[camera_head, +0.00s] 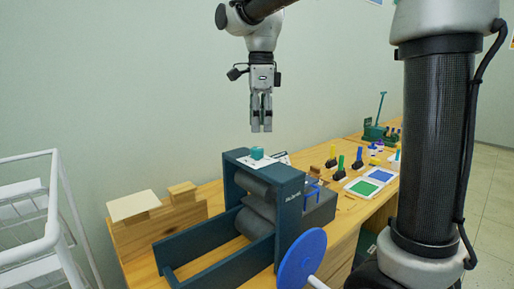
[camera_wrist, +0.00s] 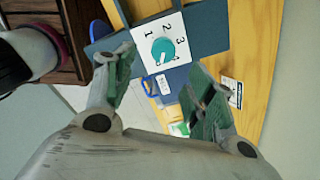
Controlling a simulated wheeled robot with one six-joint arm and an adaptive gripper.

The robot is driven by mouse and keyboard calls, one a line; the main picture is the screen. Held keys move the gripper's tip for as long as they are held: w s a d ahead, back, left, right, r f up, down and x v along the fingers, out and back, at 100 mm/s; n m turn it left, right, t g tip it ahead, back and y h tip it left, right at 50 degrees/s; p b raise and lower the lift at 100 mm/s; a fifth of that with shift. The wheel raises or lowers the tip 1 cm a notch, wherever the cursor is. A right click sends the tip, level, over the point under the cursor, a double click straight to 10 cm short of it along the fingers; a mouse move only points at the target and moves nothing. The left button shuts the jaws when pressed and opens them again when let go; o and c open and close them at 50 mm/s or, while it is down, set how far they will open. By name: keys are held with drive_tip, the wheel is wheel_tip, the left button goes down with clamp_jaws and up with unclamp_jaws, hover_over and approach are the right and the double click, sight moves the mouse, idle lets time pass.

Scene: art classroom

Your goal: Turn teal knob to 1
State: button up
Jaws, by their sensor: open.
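The teal knob (camera_head: 257,153) sits on a white plate (camera_head: 268,160) on top of the dark blue press frame. In the wrist view the round teal knob (camera_wrist: 164,48) is on the white plate (camera_wrist: 143,49), with numerals 1, 2 and 3 around it and another partly covered near its lower right. A small pale mark shows near the knob's lower left; the exact setting is hard to tell. My gripper (camera_head: 261,129) points down above the knob, apart from it. In the wrist view my gripper (camera_wrist: 162,70) has its fingers wide apart, with nothing between them.
The press (camera_head: 232,240) has dark rollers and a blue wheel (camera_head: 302,258) at front. Wooden blocks (camera_head: 135,206) stand at left. A white cart (camera_head: 40,215) stands far left. Space around my gripper is clear.

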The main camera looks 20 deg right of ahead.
sight(257, 148)
drive_tip(key=shift+w+a+m, duration=0.25)
drive_tip(key=shift+a+m, duration=0.05)
drive_tip(key=shift+f, duration=0.35)
wheel_tip(257, 148, down, 7)
drive_tip(key=shift+f, duration=0.1)
drive_tip(key=c, duration=1.1)
